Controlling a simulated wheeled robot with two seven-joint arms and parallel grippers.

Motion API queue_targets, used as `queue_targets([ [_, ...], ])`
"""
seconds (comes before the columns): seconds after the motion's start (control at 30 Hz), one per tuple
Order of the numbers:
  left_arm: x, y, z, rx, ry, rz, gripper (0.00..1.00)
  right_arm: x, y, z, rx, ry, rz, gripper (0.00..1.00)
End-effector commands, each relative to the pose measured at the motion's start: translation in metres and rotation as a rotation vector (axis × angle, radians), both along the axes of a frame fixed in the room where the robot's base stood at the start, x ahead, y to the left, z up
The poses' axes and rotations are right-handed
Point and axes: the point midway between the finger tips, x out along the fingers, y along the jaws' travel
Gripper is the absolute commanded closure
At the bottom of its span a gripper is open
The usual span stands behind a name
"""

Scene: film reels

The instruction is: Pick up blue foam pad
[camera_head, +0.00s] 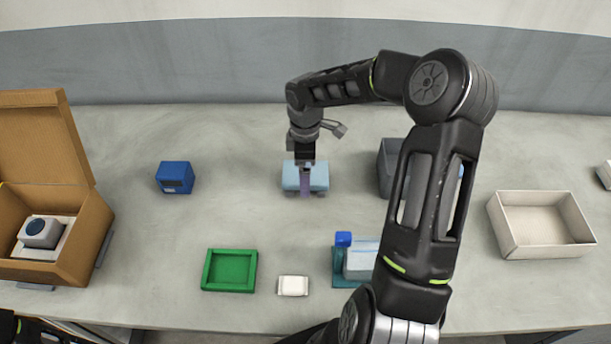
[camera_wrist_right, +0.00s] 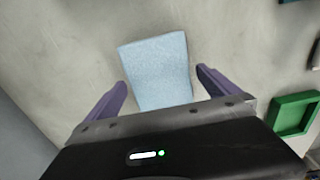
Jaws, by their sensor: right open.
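The blue foam pad (camera_head: 291,178) is a light blue block lying flat on the table near its middle in the head view. In the right wrist view the pad (camera_wrist_right: 156,68) lies ahead of and between the fingers. My right gripper (camera_head: 305,184) comes down over the pad and hides part of it. In the right wrist view my right gripper (camera_wrist_right: 161,82) is open, with one purple finger on each side of the pad's near part. I cannot tell whether the fingers touch it. My left gripper is not in view.
A dark blue box (camera_head: 175,178) stands left of the pad. A grey bin (camera_head: 390,165) stands close on its right, partly behind my arm. A green tray (camera_head: 229,271), a white block (camera_head: 293,286), a white bin (camera_head: 541,224) and an open cardboard box (camera_head: 85,235) surround free table.

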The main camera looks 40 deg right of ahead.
Motion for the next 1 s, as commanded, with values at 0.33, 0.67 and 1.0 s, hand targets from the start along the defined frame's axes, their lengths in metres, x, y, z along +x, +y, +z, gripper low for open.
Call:
queue_targets([
  [0.33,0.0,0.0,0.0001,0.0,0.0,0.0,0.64,-0.0001,-0.0002,0.0001,0.0,0.0,0.0,0.0],
  [0.67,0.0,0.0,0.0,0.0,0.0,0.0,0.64,-0.0001,-0.0002,0.0001,0.0,0.0,0.0,0.27],
  [1.0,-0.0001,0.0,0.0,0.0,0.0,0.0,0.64,-0.0001,-0.0001,0.0001,0.0,0.0,0.0,0.55],
])
